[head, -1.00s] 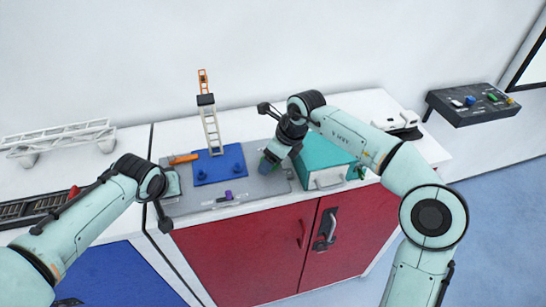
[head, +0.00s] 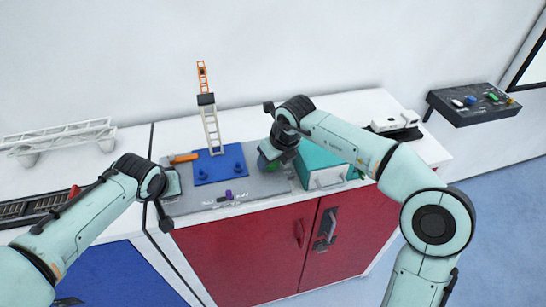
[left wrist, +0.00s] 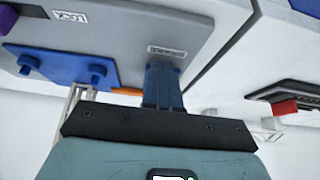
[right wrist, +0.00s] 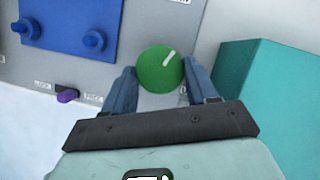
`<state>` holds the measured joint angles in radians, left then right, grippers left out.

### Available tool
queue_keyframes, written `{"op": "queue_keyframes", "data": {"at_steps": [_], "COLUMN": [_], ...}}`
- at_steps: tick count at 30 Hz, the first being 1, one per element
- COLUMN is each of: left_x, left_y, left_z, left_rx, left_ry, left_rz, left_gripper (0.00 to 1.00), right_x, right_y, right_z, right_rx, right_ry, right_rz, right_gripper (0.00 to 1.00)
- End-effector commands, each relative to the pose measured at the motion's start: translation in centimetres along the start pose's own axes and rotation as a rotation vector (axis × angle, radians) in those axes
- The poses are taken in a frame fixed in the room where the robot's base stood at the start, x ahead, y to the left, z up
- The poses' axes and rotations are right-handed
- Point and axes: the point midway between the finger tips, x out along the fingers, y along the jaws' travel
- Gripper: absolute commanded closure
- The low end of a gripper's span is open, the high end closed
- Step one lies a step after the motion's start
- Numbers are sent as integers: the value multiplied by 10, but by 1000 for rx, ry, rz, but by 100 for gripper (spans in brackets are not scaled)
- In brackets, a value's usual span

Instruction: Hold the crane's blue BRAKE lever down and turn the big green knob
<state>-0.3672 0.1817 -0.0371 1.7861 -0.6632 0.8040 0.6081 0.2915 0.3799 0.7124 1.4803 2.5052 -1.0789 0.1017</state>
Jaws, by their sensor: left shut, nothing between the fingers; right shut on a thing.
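The big green knob (right wrist: 160,70) sits on the grey panel, its white mark tilted up and right in the right wrist view. My right gripper (right wrist: 160,82) is shut on it, one finger on each side. In the head view the knob (head: 267,163) shows partly under my right gripper (head: 272,157). My left gripper (left wrist: 163,75) is shut and empty, fingertips pointing down at the panel's left end beside a small label (left wrist: 167,51). In the head view my left gripper (head: 171,185) is mostly behind its wrist. I cannot make out the blue BRAKE lever; the fingers seem to hide it.
A blue plate (head: 219,166) with knobs carries the crane tower (head: 212,130) between my grippers. A purple slider (head: 228,195) is at the panel's front, an orange bar (head: 184,158) at its back left. A teal box (head: 322,167) stands close right of my right gripper.

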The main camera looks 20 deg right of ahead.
Motion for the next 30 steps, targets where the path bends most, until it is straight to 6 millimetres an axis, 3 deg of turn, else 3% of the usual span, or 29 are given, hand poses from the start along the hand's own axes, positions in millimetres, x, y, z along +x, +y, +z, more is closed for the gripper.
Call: {"op": "queue_keyframes", "data": {"at_steps": [13, 30], "left_x": [0, 0], "left_y": [0, 0], "left_z": [0, 0], "left_rx": [0, 0], "left_ry": [0, 0], "left_rz": [0, 0], "left_gripper": [100, 100], "right_x": [0, 0], "right_y": [3, 3], "right_z": [0, 0], "right_rx": [232, 276], "right_ry": [1, 0], "right_rz": [-96, -113], "right_gripper": [73, 73]}}
